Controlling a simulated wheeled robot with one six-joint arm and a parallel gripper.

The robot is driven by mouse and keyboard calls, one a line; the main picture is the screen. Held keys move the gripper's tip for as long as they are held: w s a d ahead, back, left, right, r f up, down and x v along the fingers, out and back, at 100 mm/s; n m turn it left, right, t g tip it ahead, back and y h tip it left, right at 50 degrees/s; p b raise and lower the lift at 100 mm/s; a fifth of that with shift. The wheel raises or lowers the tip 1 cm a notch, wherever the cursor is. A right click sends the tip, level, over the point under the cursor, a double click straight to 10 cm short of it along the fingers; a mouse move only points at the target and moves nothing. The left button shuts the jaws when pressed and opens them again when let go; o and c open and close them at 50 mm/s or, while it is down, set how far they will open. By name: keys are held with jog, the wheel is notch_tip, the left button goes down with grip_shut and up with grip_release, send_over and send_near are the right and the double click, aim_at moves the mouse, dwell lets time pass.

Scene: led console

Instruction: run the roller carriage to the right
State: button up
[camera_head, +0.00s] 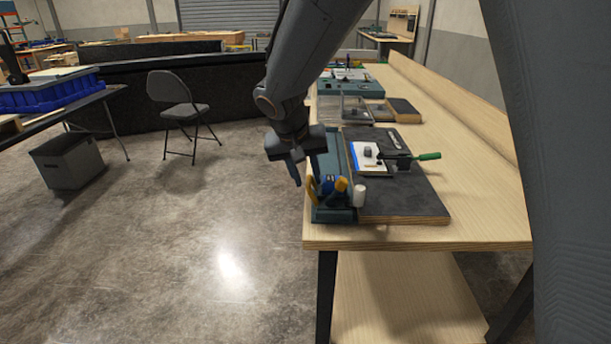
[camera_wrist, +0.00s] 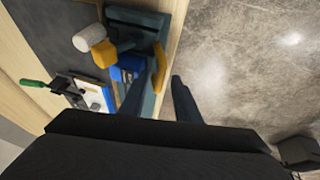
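A long teal rail unit (camera_head: 339,160) lies along the left edge of the table. At its near end is a blue block (camera_head: 327,184) with a yellow upright handle (camera_head: 311,191), a yellow knob (camera_head: 341,184) and a white cylinder (camera_head: 359,196). This looks like the roller carriage, though I cannot be sure. In the wrist view the yellow handle (camera_wrist: 158,68) stands beside the blue block (camera_wrist: 127,68). My gripper (camera_head: 296,178) is above and left of the handle. In the wrist view my gripper (camera_wrist: 158,84) has its fingers apart, with the handle's end appearing between them.
A dark board (camera_head: 410,200) right of the rail carries a white sheet with a blue edge (camera_head: 367,157) and a green-handled tool (camera_head: 428,156). More teal units (camera_head: 347,88) stand farther along the table. Open floor lies to the left.

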jog(key=b+v, duration=0.1)
jog(key=v, duration=0.6)
jog(key=shift+r, duration=0.35)
jog(key=shift+s+a, duration=0.1)
jog(key=shift+s, duration=0.1)
